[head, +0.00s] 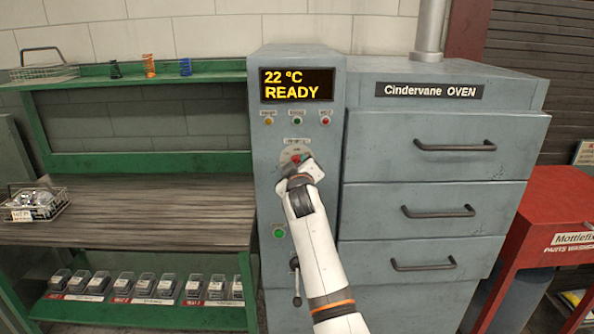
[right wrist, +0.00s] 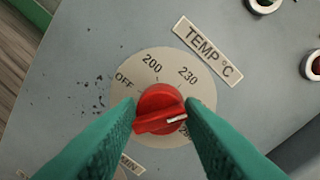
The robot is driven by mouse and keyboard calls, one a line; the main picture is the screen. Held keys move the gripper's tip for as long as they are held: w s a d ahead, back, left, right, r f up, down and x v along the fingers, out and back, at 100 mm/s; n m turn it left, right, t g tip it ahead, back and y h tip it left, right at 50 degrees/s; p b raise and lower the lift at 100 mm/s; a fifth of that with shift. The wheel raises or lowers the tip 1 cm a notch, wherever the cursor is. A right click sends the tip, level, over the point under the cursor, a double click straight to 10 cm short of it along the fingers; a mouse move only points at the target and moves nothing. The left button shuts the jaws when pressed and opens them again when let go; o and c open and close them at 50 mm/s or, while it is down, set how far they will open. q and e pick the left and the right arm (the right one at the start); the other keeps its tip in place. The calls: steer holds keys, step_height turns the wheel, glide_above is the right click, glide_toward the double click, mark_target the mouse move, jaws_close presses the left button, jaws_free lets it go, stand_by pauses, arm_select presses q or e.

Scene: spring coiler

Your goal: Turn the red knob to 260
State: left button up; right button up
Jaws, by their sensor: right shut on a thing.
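The red knob (right wrist: 160,108) sits on a pale round dial (right wrist: 148,62) on the grey control column (head: 265,200). My right gripper (right wrist: 162,116) is shut on the knob, with a green finger on each side. In the head view my gripper (head: 298,163) covers most of the knob. The dial shows OFF, 200 and 230. The knob's white pointer mark (right wrist: 177,119) points right, past 230, toward a part of the dial hidden by the right finger. The display (head: 297,85) reads 22 °C READY. My left gripper is not in view.
Three small lamps or buttons (head: 297,121) sit above the dial. A green button (head: 279,233) and a lever (head: 296,280) are below it. The Cindervane oven (head: 440,130) with drawer handles stands right. A green-framed bench (head: 130,215) stands left.

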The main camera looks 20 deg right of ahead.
steer(key=shift+m+b, duration=0.45)
steer(key=shift+m, duration=1.65)
steer(key=o, duration=0.9)
steer(key=shift+d, duration=0.1)
steer(key=shift+o, duration=0.2)
